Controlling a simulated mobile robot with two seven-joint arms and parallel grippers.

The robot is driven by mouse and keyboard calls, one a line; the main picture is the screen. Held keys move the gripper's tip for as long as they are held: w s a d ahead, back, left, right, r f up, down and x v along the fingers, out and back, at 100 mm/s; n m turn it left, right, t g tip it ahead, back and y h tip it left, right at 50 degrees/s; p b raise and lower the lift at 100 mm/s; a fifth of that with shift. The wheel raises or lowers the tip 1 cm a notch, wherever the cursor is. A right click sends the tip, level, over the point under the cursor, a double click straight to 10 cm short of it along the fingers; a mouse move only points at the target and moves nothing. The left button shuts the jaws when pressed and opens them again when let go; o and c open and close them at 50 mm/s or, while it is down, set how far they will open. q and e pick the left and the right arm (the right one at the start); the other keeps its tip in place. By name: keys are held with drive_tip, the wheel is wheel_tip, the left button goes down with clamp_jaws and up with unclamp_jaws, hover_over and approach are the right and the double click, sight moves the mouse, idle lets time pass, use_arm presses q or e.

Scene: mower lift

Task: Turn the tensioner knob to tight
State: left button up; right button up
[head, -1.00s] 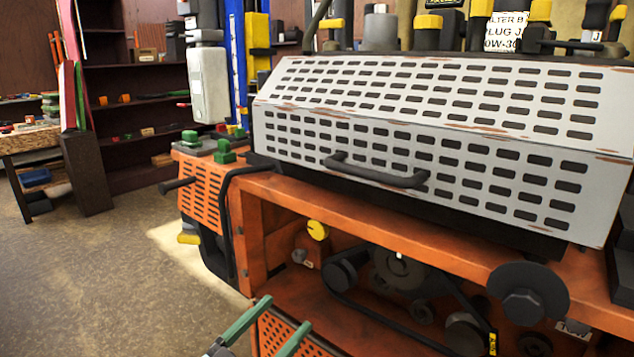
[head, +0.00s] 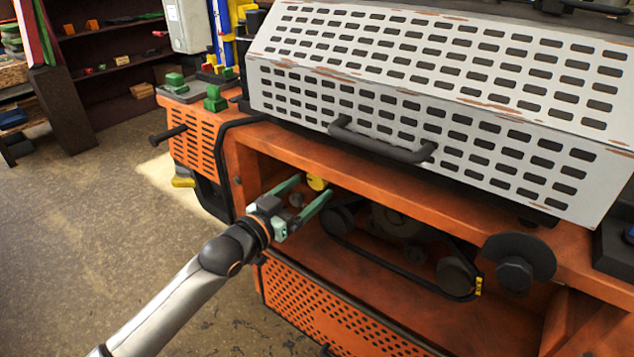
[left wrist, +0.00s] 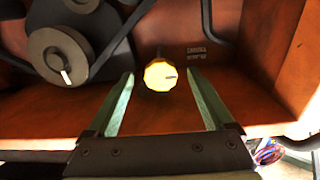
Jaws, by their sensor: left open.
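The yellow tensioner knob (head: 317,183) sits inside the open bay of the orange machine, at its left end. My left gripper (head: 315,186) reaches into the bay from the front left. Its green fingers are open, and in the left wrist view the knob shows between the fingertips (left wrist: 161,76). I cannot tell whether either finger touches it. A small label (left wrist: 196,52) beside the knob is too blurred to read. My right gripper is out of view.
A black belt (head: 385,267) runs over pulleys right of the knob; a grey pulley (left wrist: 57,56) is close in the left wrist view. The orange frame edge (head: 390,200) and grey slotted cover (head: 420,105) with its black handle (head: 380,143) lie above.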

sight(315, 184)
use_arm(q)
drive_tip(key=shift+x, duration=1.95)
clamp_jaws()
